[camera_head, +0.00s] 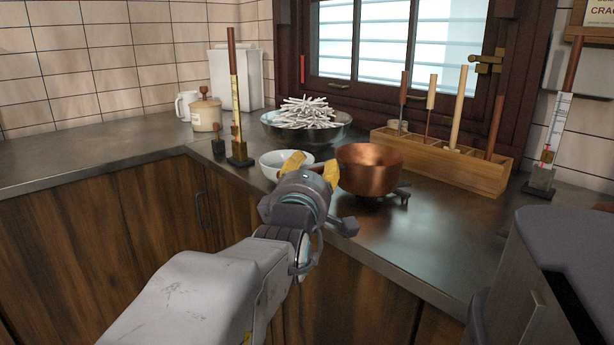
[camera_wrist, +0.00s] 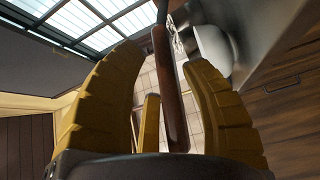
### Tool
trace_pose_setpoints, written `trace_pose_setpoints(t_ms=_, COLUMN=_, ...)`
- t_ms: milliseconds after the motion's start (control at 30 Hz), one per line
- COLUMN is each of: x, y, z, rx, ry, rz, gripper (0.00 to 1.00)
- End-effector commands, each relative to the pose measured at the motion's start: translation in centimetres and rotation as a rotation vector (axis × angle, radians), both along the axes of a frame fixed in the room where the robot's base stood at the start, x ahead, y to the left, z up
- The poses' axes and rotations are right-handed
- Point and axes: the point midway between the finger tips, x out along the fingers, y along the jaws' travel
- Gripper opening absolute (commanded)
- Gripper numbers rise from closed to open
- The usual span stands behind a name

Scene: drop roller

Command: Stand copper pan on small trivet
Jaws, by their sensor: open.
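The copper pan (camera_head: 370,171) is upright near the front edge of the counter, just right of my gripper in the head view. A dark small trivet (camera_head: 404,194) shows partly under and to the right of the pan; the pan appears to be over it, but the contact is hidden. My gripper (camera_head: 311,166) is at the pan's left side, with its yellow fingers open. In the wrist view, a long brown handle (camera_wrist: 169,85) runs between the spread fingers (camera_wrist: 165,75), with gaps visible on both sides.
A white bowl (camera_head: 280,162) stands close behind and left of my gripper. A glass bowl of white sticks (camera_head: 306,123) is behind it. A wooden rack (camera_head: 448,160) with upright sticks stands right of the pan. The counter's front right (camera_head: 430,235) is clear.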

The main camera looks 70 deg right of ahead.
Motion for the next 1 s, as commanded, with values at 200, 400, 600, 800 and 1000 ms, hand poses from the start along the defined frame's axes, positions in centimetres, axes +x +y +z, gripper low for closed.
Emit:
trace_pose_setpoints(t_ms=200, x=-0.1, y=1.2, z=0.3, rx=-0.002, ry=0.0, rz=0.0, gripper=0.42)
trace_pose_setpoints(t_ms=400, x=-0.4, y=4.3, z=0.2, rx=-0.003, ry=0.0, rz=0.0, gripper=0.42)
trace_pose_setpoints(t_ms=600, x=-0.7, y=7.3, z=0.1, rx=-0.004, ry=0.0, rz=0.0, gripper=0.42)
trace_pose_setpoints(t_ms=800, x=-0.9, y=9.7, z=-0.1, rx=-0.003, ry=0.0, rz=-0.001, gripper=0.42)
trace_pose_setpoints(t_ms=1000, x=-1.1, y=11.2, z=-0.2, rx=-0.001, ry=0.0, rz=0.0, gripper=0.42)
